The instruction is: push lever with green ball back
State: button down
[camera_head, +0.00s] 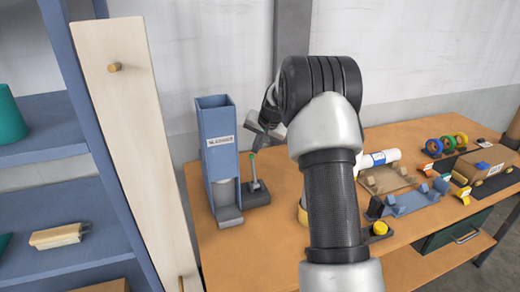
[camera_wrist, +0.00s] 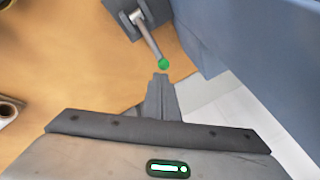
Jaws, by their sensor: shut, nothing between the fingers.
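The lever (camera_head: 254,170) with a small green ball (camera_head: 252,156) on top stands on a dark base just right of the tall blue press (camera_head: 220,152). In the wrist view the green ball (camera_wrist: 163,64) sits at the end of a grey lever rod (camera_wrist: 150,42). My gripper (camera_wrist: 161,78) is shut and empty, its fingertips very close to the ball; whether they touch I cannot tell. In the head view my arm hides part of the bench, and the fingertips cannot be made out clearly.
The press wall (camera_wrist: 245,45) rises close to the right of the lever in the wrist view. The wooden bench (camera_head: 260,235) is clear in front of the press. Tape rolls, a cardboard box (camera_head: 480,163) and small holders lie to the right. A tall pale board (camera_head: 125,130) stands at left.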

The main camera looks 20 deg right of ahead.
jog(key=w, duration=0.1)
jog(key=w+f, duration=0.2)
jog(key=w, duration=0.1)
jog(key=shift+w, duration=0.1)
jog(key=shift+f, duration=0.15)
dwell(1.2)
jog(key=shift+s+f+b, duration=0.25)
jog(key=shift+s+b, duration=0.35)
jog(key=shift+s, duration=0.15)
jog(key=shift+r, duration=0.1)
jog(key=v, duration=1.7)
jog(key=shift+s+r, duration=0.1)
